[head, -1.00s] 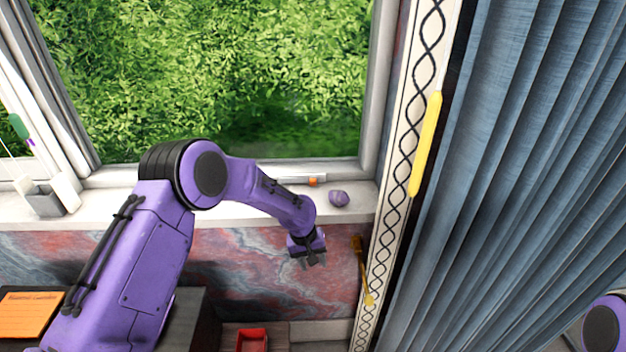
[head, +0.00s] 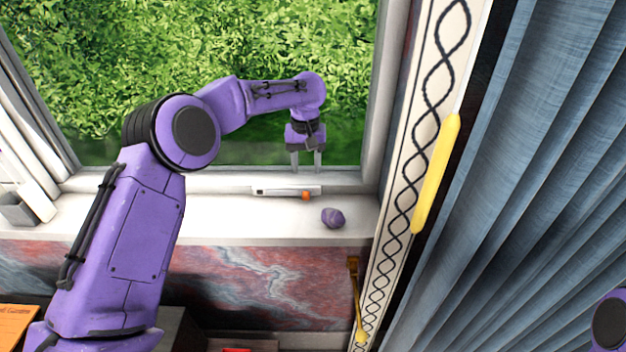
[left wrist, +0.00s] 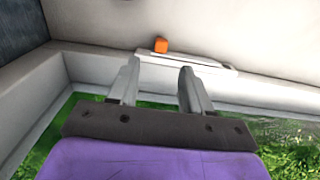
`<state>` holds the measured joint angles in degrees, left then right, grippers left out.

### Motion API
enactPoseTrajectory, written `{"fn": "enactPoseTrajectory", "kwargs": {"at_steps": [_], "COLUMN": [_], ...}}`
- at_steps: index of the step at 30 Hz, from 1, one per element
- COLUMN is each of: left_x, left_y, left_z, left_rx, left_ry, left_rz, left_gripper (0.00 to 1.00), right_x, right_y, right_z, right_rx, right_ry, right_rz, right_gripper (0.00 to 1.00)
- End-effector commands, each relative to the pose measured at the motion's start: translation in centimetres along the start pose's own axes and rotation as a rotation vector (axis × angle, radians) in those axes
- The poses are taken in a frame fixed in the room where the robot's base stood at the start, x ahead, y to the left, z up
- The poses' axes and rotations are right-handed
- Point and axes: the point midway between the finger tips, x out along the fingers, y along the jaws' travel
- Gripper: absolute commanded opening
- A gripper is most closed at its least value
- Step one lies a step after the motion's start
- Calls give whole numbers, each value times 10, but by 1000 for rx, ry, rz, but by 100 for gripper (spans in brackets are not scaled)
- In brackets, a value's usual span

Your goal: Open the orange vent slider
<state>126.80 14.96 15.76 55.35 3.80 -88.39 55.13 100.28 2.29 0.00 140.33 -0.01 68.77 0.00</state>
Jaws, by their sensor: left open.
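The orange vent slider (head: 306,195) is a small knob near the right end of a white vent strip (head: 272,190) on the window frame above the sill. It also shows in the left wrist view (left wrist: 161,45), just beyond and between my fingertips, near the left end of the strip there. My left gripper (head: 306,168) is open and empty. It points down, a little above the slider in the head view, and does not touch it. Its two grey fingers also show in the left wrist view (left wrist: 157,80). My right gripper is out of view.
A purple lump (head: 332,217) sits on the white sill (head: 210,222), just right of and below the slider. A patterned strip with a yellow handle (head: 436,175) and a blue curtain (head: 530,170) stand to the right. A small grey holder (head: 16,210) is at the far left.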

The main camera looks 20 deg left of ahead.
Motion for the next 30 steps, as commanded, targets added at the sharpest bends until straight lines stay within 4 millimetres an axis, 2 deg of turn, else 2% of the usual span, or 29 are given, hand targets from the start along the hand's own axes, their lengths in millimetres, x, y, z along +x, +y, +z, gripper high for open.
{"fn": "enactPoseTrajectory", "kwargs": {"at_steps": [2, 5, 12, 18, 22, 28, 29, 30], "left_x": [-2, 7, 60, 93, 101, 102, 102, 102], "left_y": [-2, -6, -13, -11, -10, -9, -9, -9], "left_z": [-1, -1, 0, 0, 0, -1, -1, -1], "left_rx": [-2, -8, -16, -14, -12, -11, -11, -11], "left_ry": [1, -1, -3, -1, 1, 2, 2, 2], "left_rz": [-3, -4, -5, -5, -4, -4, -4, -4], "left_gripper": [49, 49, 49, 49, 49, 49, 46, 33], "right_x": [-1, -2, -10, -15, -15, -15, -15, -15], "right_y": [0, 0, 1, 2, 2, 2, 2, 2], "right_z": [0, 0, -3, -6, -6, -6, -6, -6], "right_rx": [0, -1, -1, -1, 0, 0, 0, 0], "right_ry": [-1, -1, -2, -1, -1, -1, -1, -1], "right_rz": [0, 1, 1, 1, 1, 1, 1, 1], "right_gripper": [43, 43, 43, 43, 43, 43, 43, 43]}}
